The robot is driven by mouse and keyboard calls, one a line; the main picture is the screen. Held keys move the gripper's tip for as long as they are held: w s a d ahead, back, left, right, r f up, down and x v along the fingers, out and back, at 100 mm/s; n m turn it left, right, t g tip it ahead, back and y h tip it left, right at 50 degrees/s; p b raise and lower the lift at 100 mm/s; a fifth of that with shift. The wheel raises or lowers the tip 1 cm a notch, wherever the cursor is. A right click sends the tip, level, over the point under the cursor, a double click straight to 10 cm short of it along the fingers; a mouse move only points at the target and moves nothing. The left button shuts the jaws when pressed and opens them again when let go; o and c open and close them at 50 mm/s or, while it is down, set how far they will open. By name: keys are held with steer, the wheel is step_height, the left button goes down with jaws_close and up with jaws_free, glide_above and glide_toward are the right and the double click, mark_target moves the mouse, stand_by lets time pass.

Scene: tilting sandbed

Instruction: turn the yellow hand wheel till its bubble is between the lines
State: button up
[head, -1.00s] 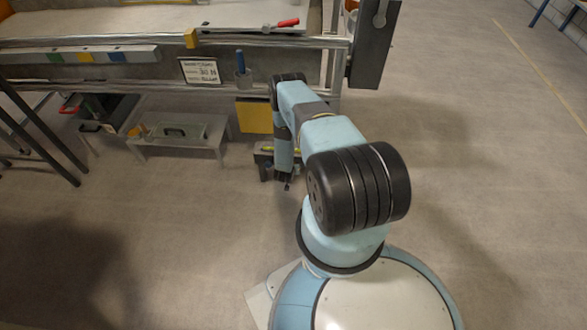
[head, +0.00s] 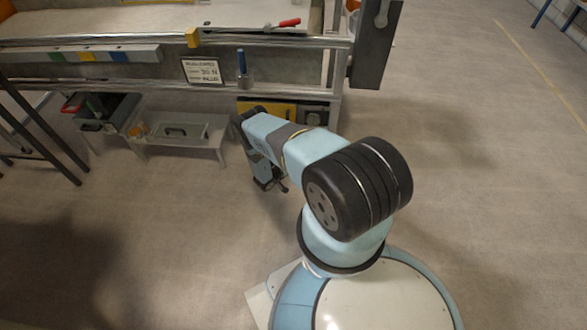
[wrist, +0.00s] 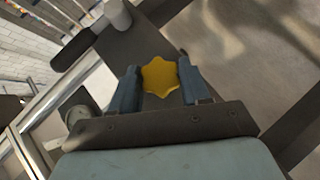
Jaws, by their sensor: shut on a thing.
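The yellow hand wheel (wrist: 160,77), a lobed star shape, sits between the two blue-grey fingers of my gripper (wrist: 157,82) in the wrist view. My gripper is shut on it, with a finger on its left and right sides. In the head view my arm reaches toward the lower front of the bench, and I cannot make out the wheel or the fingertips there. I cannot make out the bubble or its lines in either view.
A dark handle (wrist: 73,50) with a grey knob (wrist: 118,14) lies just beyond the wheel. In the head view, a yellow panel (head: 262,109) hangs under the bench rail. A low grey stand (head: 184,133) is left of my arm. The floor at right is clear.

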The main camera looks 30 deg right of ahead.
steer(key=shift+a+f+n+h, duration=0.15)
steer(key=shift+n+h, duration=0.35)
steer(key=shift+h, duration=0.2)
steer(key=o, duration=1)
steer(key=v, duration=1.3)
steer(key=shift+a, duration=0.35)
steer(key=shift+w, duration=0.1)
